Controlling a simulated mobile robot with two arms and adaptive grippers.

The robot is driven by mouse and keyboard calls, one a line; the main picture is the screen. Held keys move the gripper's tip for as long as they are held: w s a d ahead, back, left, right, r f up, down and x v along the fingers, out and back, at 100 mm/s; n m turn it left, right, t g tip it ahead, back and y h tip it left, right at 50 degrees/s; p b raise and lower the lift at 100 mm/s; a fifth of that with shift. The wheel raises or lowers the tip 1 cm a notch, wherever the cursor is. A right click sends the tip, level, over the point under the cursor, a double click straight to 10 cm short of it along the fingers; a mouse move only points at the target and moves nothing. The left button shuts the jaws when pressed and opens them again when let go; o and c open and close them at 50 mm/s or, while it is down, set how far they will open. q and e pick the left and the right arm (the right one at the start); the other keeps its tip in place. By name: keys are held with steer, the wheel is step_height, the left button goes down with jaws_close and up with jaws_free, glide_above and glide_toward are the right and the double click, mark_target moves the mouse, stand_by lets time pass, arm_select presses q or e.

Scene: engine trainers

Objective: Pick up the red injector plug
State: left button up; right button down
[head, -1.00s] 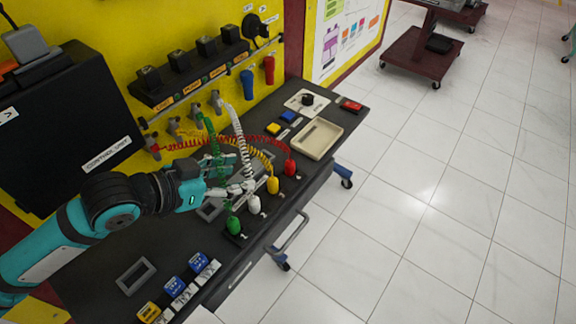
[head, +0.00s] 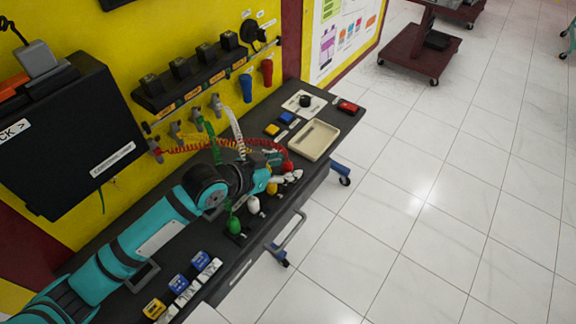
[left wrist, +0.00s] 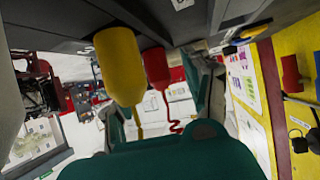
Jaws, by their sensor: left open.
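The red injector plug (head: 288,166) stands near the front edge of the bench top (head: 262,225), at the far end of the plug row, with a red coiled cord. My left gripper (head: 284,177) is open, right at the red plug and partly covering it. In the left wrist view, the red plug (left wrist: 156,68) shows between the open fingers, nearer the right one. The yellow plug (left wrist: 119,66) hangs large in front, by the left finger; it also shows in the head view (head: 271,189). I cannot tell whether a finger touches the red plug. My right gripper is not in view.
A beige tray (head: 316,140) lies just beyond the red plug. Coiled cords run to the yellow wall.

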arm_select(q)
steer(key=shift+w+d+f, duration=0.1)
steer(key=shift+d, duration=0.05)
steer(key=shift+c, duration=0.9)
steer(key=c, duration=0.9)
steer(key=shift+o, duration=0.2)
